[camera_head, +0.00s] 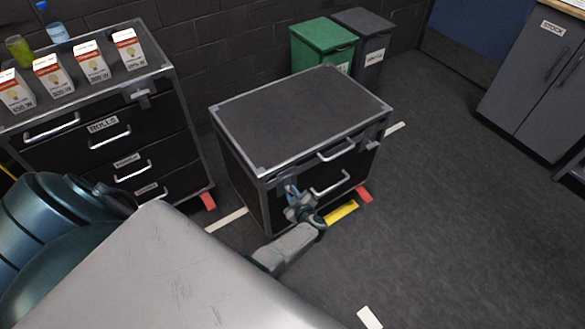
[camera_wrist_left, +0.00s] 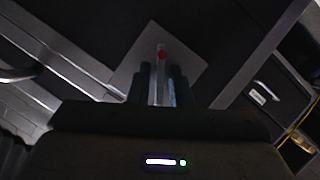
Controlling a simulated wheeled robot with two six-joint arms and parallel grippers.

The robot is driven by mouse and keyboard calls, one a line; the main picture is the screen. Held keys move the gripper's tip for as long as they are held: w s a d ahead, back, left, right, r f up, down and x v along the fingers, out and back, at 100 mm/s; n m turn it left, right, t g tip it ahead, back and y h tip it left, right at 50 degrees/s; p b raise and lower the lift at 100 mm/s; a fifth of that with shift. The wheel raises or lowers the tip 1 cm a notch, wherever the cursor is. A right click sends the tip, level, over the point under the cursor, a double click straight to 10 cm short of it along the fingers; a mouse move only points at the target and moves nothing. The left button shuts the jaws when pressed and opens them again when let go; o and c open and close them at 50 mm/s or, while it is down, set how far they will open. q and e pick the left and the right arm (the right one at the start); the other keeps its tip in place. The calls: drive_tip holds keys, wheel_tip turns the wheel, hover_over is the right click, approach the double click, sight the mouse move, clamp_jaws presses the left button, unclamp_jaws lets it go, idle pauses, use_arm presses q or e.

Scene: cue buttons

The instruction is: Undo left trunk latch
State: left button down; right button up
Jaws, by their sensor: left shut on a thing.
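The trunk (camera_head: 300,110) is a black case with silver edges, its lid shut, in the middle of the head view. Its left latch (camera_head: 284,187) is on the front near the left corner, partly hidden by my left gripper (camera_head: 292,198). In the left wrist view the latch (camera_wrist_left: 161,58) is a pale upright bar with a red spot, on a grey plate. The two dark fingers of my left gripper (camera_wrist_left: 161,85) are shut on the bar, one on each side. The right latch (camera_head: 372,145) is near the right front corner. My right gripper is not in view.
A drawer cabinet (camera_head: 95,140) with several bulb boxes and bottles on top stands at the left. A green bin (camera_head: 323,47) and a grey bin (camera_head: 364,40) stand behind the trunk. A stock cabinet (camera_head: 530,75) is at the far right. The floor right of the trunk is clear.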

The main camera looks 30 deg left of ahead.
use_arm(q)
drive_tip(key=shift+w+r+m+g+p, duration=0.15)
drive_tip(key=shift+m+g+p, duration=0.4)
drive_tip(key=shift+m, duration=0.45)
drive_tip(key=shift+m+g+y, duration=0.4)
drive_tip(key=shift+m+g, duration=0.55)
drive_tip(key=shift+m, duration=0.15)
drive_tip(key=c, duration=1.6)
unclamp_jaws()
drive_tip(key=shift+o, duration=0.2)
